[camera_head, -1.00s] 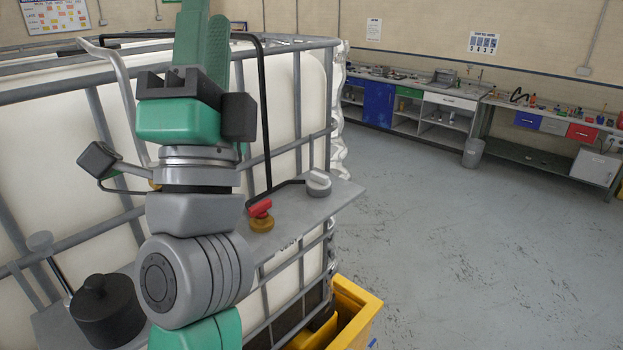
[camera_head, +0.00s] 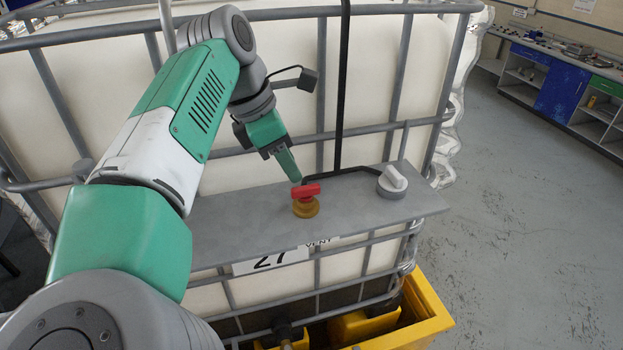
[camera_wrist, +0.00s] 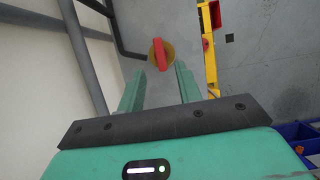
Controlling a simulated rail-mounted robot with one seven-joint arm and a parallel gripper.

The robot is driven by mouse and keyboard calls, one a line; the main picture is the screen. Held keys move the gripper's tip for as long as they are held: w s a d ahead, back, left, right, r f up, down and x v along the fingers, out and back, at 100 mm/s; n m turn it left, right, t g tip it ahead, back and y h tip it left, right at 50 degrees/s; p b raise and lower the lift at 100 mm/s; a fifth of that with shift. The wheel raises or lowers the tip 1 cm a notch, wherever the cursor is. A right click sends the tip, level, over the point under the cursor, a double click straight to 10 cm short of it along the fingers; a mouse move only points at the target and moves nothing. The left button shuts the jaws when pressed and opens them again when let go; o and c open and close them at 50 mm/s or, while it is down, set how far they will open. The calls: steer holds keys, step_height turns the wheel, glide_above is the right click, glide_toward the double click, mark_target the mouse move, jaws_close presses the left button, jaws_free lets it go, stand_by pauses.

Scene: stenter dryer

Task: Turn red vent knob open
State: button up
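The red vent knob (camera_head: 306,191) is a red bar handle on a round brass base (camera_head: 306,208), on a grey shelf (camera_head: 240,222) in front of the white tank. In the head view the bar lies nearly level across the picture. My gripper (camera_head: 290,170) is just behind and left of it, fingers angled down toward it. In the wrist view my gripper (camera_wrist: 160,75) is open and empty. The knob (camera_wrist: 158,53) shows just beyond the fingertips, roughly centred between them, its bar running along the finger direction. Contact between fingers and knob does not show.
A white-grey knob (camera_head: 393,181) stands right of the red knob. A black bent pipe (camera_head: 340,100) rises close behind it. Grey cage bars (camera_head: 397,90) surround the white tank (camera_head: 290,65). A yellow tray (camera_head: 430,317) is below. Open floor (camera_head: 520,220) lies to the right.

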mark_target(306, 187)
steer(key=x, duration=0.5)
steer(key=shift+d+f+p, duration=0.3)
jaws_close()
steer(key=n+t+b, duration=0.1)
steer(key=n+b, duration=0.1)
steer(key=n, duration=0.1)
steer(key=shift+f+b, duration=0.15)
steer(key=shift+b, duration=0.15)
steer(key=n+t+y+b, duration=0.1)
steer(key=n, duration=0.1)
steer(key=n+y+b, duration=0.1)
steer(key=n+b, duration=0.1)
steer(key=n, duration=0.1)
steer(key=shift+s+d+n+t, duration=0.15)
steer(key=shift+n+t, duration=0.15)
steer(key=shift+t, duration=0.1)
steer(key=n+y+b, duration=0.1)
steer(key=n, duration=0.1)
steer(key=n+b, duration=0.1)
steer(key=n, duration=0.2)
steer(key=shift+d+t+y+b, duration=0.2)
steer(key=shift+t+y+b, duration=0.1)
steer(key=shift+y, duration=0.1)
steer(key=shift+r+n+y+b, duration=0.2)
steer(key=shift+n+y+b, duration=0.45)
steer(key=shift+n, duration=1.45)
steer(key=shift+y, duration=0.25)
